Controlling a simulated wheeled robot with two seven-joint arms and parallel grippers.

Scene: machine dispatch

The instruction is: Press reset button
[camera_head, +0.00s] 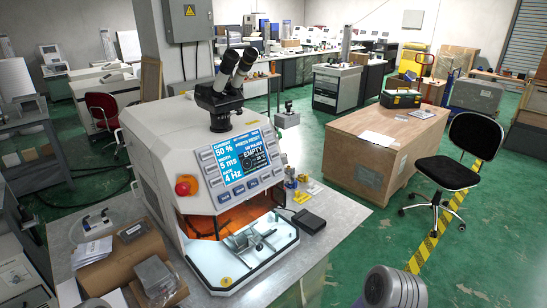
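A white bench machine (165,165) with a black binocular eyepiece (222,90) stands on a metal table. Its tilted front panel has a blue screen (243,160) that reads "PRESS RESET" and "EMPTY", with figures such as 50 %, 5 ms and 4 Hz. Grey buttons line the screen's sides, and a row of blue buttons (238,191) runs below it. Their labels are too small to read, so I cannot tell which one is reset. A red round knob (183,188) sits left of the panel. Neither gripper is in view.
A grey ribbed cylinder, probably part of my arm, shows at the bottom right. Cardboard boxes (120,262) crowd the table left of the machine. A black box (308,221) and small yellow fittings lie to its right. A wooden crate (385,150) and black chair (450,170) stand beyond.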

